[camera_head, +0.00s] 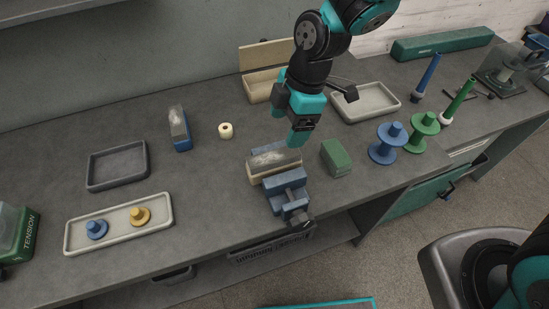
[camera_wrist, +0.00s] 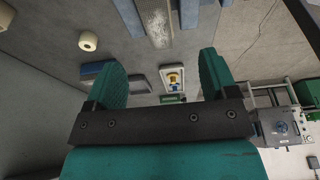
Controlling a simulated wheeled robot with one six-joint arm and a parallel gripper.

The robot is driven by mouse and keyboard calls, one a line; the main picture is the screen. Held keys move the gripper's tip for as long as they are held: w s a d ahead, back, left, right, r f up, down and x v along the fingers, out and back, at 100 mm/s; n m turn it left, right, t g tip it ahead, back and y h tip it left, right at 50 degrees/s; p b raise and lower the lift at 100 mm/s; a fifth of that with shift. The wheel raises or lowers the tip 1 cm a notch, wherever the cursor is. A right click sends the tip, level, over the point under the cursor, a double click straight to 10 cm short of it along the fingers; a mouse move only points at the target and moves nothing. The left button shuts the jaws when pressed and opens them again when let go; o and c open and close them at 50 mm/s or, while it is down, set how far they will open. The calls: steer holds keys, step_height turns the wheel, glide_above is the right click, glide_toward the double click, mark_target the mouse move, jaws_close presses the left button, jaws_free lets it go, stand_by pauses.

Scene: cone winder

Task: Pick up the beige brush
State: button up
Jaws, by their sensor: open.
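The beige brush (camera_head: 273,162) has a pale wooden body and a grey, whitish-dusted top. In the head view it lies at the blue vise (camera_head: 287,181) near the front edge of the bench, apparently between its blue jaws. In the wrist view the brush (camera_wrist: 156,22) shows as a dusty grey strip at the top, with blue vise parts on both sides. My gripper (camera_head: 289,122) is above and just behind the brush in the head view. Its teal fingers (camera_wrist: 162,72) are apart with nothing between them.
A green block (camera_head: 336,157) stands close right of the vise; blue (camera_head: 387,144) and green (camera_head: 422,132) spools are beyond. A blue-based brush (camera_head: 180,128) and cream roll (camera_head: 225,131) are left. A wooden box (camera_head: 262,86) and pale tray (camera_head: 364,102) are behind.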

glide_above(275, 155)
steer(key=d, duration=0.1)
steer(key=f, duration=0.4)
steer(key=shift+s+d+f+p, duration=0.15)
steer(key=shift+d+p, duration=0.05)
steer(key=shift+p, duration=0.2)
steer(key=shift+p+x, duration=1.2)
steer(key=shift+x, duration=1.45)
steer(key=shift+w, duration=0.35)
steer(key=shift+c, duration=0.4)
steer(key=c, duration=1)
